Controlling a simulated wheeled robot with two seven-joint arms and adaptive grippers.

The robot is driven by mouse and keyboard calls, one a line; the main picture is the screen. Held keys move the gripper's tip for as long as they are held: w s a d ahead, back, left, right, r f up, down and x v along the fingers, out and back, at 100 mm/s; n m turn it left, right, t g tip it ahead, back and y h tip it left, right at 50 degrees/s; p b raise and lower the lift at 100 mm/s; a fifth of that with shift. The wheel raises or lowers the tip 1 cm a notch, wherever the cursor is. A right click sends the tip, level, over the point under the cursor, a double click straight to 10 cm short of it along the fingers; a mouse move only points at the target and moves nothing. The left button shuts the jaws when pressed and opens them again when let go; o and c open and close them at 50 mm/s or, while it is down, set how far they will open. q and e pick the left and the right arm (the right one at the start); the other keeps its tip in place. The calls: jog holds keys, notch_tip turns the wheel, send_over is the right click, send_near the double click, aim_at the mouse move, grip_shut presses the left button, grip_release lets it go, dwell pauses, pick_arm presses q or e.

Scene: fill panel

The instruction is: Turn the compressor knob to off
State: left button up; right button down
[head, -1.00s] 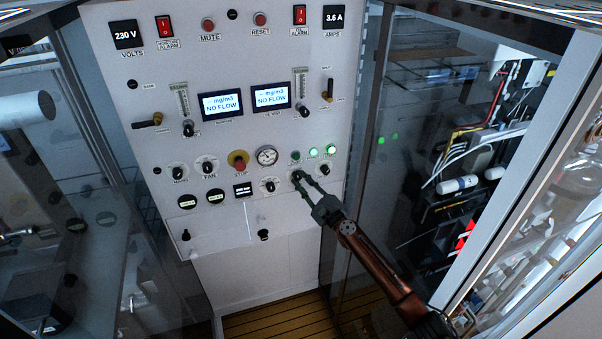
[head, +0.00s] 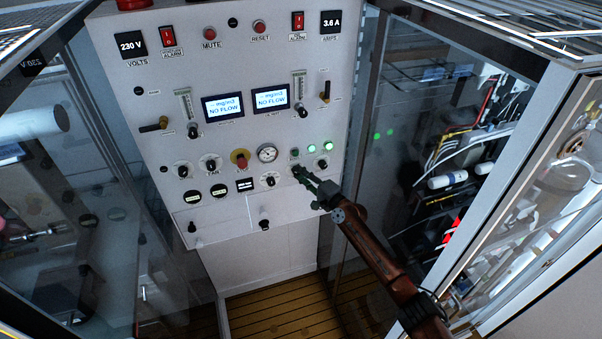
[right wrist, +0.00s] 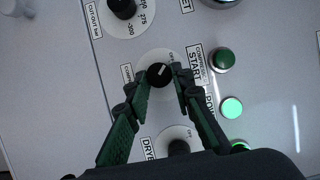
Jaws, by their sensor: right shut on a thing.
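The compressor knob (right wrist: 160,74) is black and round with a white pointer line, on a pale dial plate on the white panel. In the right wrist view its pointer aims up and to the right, towards a partly hidden label. My right gripper (right wrist: 158,76) has one green finger on each side of the knob and is shut on it. In the head view the right gripper (head: 304,174) reaches the knob from the lower right, and its fingers cover much of it. My left gripper is not in view.
A green compressor start button (right wrist: 222,60) and a lit green power light (right wrist: 232,107) sit close to the right finger. The dryer knob (right wrist: 178,147) is just below, and a cut-out knob (right wrist: 122,8) above. A red stop button (head: 241,160) is further left.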

jog(key=shift+f, duration=0.2)
jog(key=c, duration=1.7)
grip_release()
jog(key=shift+a+r, duration=0.1)
jog(key=v, duration=1.2)
jog(key=shift+r, duration=0.1)
